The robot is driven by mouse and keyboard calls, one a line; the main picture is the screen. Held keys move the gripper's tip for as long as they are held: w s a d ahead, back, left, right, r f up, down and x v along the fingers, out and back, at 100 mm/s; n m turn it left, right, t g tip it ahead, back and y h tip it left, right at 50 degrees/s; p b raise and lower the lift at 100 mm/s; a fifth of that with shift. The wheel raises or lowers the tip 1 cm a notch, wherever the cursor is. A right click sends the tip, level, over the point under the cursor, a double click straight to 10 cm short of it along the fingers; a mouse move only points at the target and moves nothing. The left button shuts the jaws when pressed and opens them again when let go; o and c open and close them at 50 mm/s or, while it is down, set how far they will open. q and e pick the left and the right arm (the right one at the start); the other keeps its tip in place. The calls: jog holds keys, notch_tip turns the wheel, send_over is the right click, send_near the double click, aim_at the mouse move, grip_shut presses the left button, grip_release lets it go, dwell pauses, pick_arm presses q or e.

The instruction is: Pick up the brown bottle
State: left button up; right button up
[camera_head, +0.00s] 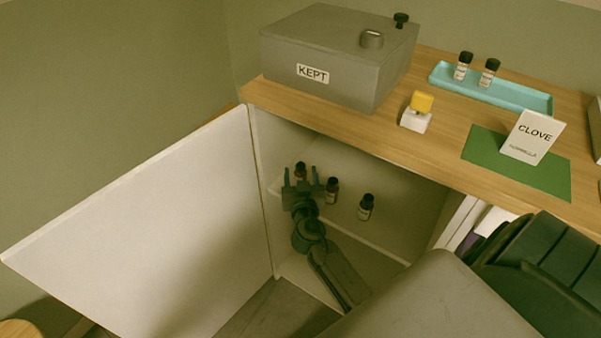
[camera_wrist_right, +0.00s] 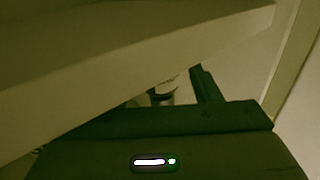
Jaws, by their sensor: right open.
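Three small dark-capped bottles stand upright on the shelf (camera_head: 378,243) inside the open cabinet. The left one, a reddish-brown bottle (camera_head: 300,169), shows just beyond my right gripper, in line with the gap between its fingers. A second brownish bottle (camera_head: 332,187) stands just right of the gripper, and a darker bottle (camera_head: 366,208) stands further right. My right gripper (camera_head: 300,179) is open, and I see nothing held. In the right wrist view, part of a bottle (camera_wrist_right: 163,95) shows beyond the gripper; a pale board hides much of it. My left gripper is out of view.
The cabinet door (camera_head: 150,220) stands open at the left. The wooden top (camera_head: 375,135) overhangs the shelf. On it are a grey box marked KEPT (camera_head: 315,50), a blue tray (camera_head: 520,100) with two bottles, a yellow-topped white block (camera_head: 416,120) and a CLOVE card (camera_head: 532,137) on a green mat (camera_head: 545,183).

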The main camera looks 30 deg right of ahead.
jog(key=shift+w+d, duration=0.2)
jog(key=shift+w, duration=0.15)
jog(key=shift+c, duration=0.5)
jog(key=c, duration=1)
jog(key=shift+o, duration=0.2)
